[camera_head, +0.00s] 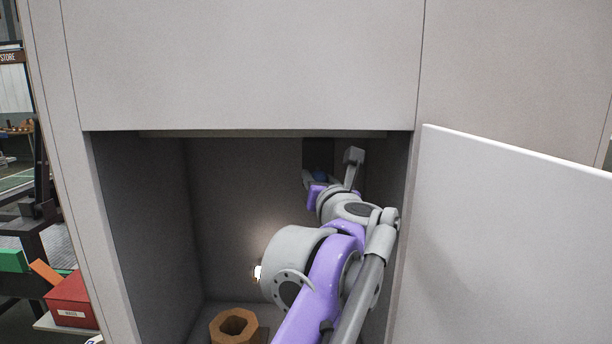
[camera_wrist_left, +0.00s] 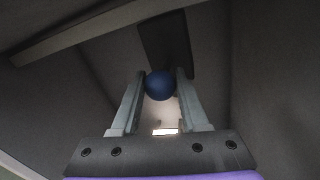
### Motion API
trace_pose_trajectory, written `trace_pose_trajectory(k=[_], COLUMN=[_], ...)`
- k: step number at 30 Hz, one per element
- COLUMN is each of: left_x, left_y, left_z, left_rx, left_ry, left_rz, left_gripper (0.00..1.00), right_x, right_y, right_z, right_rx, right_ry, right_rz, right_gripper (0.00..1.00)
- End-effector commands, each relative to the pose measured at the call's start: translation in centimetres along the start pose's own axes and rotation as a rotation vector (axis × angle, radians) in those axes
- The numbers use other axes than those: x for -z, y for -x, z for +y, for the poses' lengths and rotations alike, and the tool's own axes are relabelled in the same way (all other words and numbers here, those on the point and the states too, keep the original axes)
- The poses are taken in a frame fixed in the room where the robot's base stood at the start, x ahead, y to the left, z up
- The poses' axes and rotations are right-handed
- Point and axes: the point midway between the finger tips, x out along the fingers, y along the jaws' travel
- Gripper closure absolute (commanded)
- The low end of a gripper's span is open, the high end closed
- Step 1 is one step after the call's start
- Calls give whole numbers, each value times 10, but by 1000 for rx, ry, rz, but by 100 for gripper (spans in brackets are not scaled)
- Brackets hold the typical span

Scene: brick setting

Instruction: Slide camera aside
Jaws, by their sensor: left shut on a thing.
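A dark rectangular panel (camera_head: 318,151) is at the back of the open cupboard, towards its right side. A blue ball-shaped knob (camera_head: 320,175) shows at its lower part. I cannot make out a plain camera shape; the panel and knob may be it. My left gripper (camera_head: 314,180) is deep inside the cupboard at the knob. In the left wrist view the blue knob (camera_wrist_left: 160,85) sits between both fingertips, which are shut on it, with the dark panel (camera_wrist_left: 166,42) behind. Whether knob and panel are joined is hidden. My right gripper is not in view.
A brown octagonal ring (camera_head: 217,330) lies on the cupboard floor, left of my arm. The open white door (camera_head: 520,240) stands to the right. The cupboard's right wall (camera_head: 393,200) is close to my arm; there is free room to the left inside.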

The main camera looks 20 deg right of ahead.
Motion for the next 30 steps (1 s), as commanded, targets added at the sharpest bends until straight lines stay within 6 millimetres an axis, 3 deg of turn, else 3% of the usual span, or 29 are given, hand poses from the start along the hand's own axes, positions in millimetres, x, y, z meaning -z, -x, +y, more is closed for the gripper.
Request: trace_pose_trajectory(k=[10,11,15,25,30], left_x=[-2,-2,-2,-1,0], left_y=[1,1,0,2,23], left_z=[-2,-3,-2,-2,-3], left_rx=[4,5,4,2,6], left_ry=[-3,-3,-2,-1,-1], left_rz=[-4,-4,-3,-2,-1], left_gripper=[100,52,27,27,27], right_x=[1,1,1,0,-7], right_y=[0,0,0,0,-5], right_z=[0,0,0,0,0], right_rx=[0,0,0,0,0], right_ry=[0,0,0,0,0], right_rz=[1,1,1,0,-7], right_gripper=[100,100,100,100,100])
